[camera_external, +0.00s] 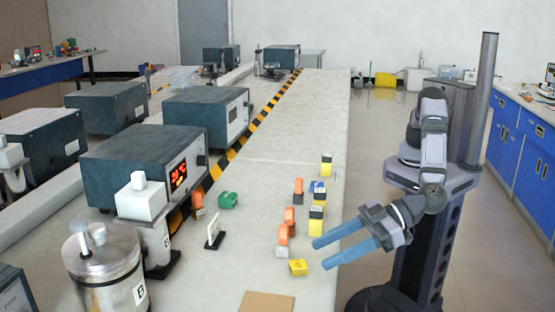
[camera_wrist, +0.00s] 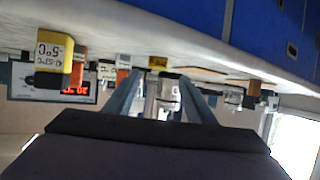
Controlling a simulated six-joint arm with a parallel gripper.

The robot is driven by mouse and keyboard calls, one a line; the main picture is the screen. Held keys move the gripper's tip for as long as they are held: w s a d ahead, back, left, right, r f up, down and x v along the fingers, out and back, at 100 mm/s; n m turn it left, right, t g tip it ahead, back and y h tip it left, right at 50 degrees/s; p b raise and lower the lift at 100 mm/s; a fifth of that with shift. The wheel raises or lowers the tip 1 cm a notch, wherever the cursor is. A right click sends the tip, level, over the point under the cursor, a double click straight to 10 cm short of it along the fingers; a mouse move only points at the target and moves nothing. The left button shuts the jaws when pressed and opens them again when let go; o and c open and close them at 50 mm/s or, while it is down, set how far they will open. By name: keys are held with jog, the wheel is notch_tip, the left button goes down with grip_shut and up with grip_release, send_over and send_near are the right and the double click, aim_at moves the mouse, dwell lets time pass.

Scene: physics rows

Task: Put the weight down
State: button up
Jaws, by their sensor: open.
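My gripper (camera_external: 321,253) is open, with two blue fingers apart and nothing visible between them. It hangs at the right edge of the pale bench (camera_external: 262,200); in the wrist view my gripper (camera_wrist: 160,84) also looks empty. I cannot tell which object is the weight. A yellow block (camera_external: 298,267) lies on the bench just left of my fingertips. Several small orange, yellow and white pieces stand behind it, including an orange piece (camera_external: 282,235) and a yellow one (camera_external: 315,228). The wrist picture is upside down and shows a labelled yellow block (camera_wrist: 51,58) left of my fingers.
A green piece (camera_external: 229,200) sits behind the sign. A tan mat (camera_external: 266,302) lies at the front.

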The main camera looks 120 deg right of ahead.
aim_at(298, 264)
jog(key=shift+d+f+x, duration=0.1)
jog(key=shift+x, duration=1.35)
jog(key=shift+d+f+x, duration=0.15)
jog(key=shift+x, duration=1.3)
jog(key=shift+s, duration=0.2)
jog(key=shift+c, duration=0.3)
grip_shut()
jog(key=shift+r, duration=0.15)
notch_tip(298, 264, up, 10)
jog(key=p, duration=0.1)
